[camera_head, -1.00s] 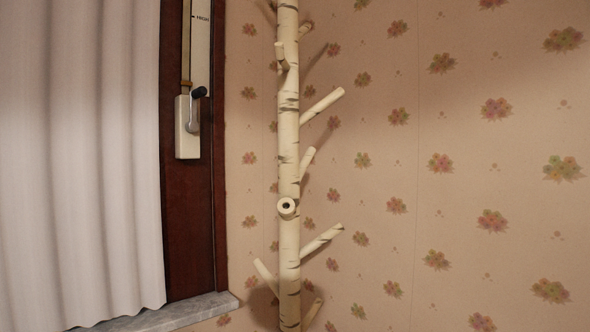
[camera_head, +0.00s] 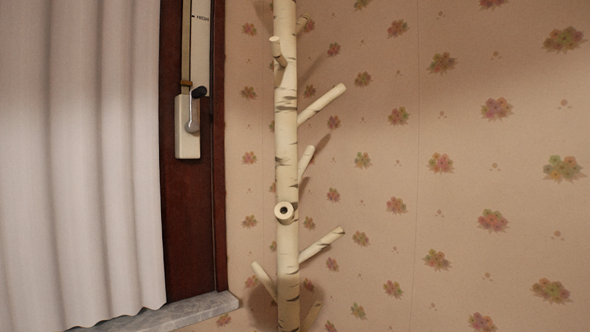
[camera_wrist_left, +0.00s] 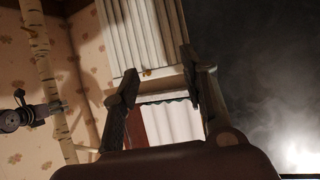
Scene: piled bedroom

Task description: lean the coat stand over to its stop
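The coat stand (camera_head: 287,180) is a pale birch trunk with dark streaks and short branch pegs. It stands close to upright in front of the wallpapered wall in the head view; its foot and top are cut off. It also shows tilted at the left of the left wrist view (camera_wrist_left: 40,55). There my right gripper (camera_wrist_left: 58,107) is at the trunk, seeming to touch it; whether its fingers are closed around it is too small to tell. My left gripper (camera_wrist_left: 160,65) is open and empty, apart from the stand. Neither gripper shows in the head view.
A white curtain (camera_head: 80,150) and a dark red window frame (camera_head: 188,230) with a crank box (camera_head: 187,125) are left of the stand. A marble sill (camera_head: 190,311) juts out low beside it. The flowered wall (camera_head: 470,140) to the right is bare.

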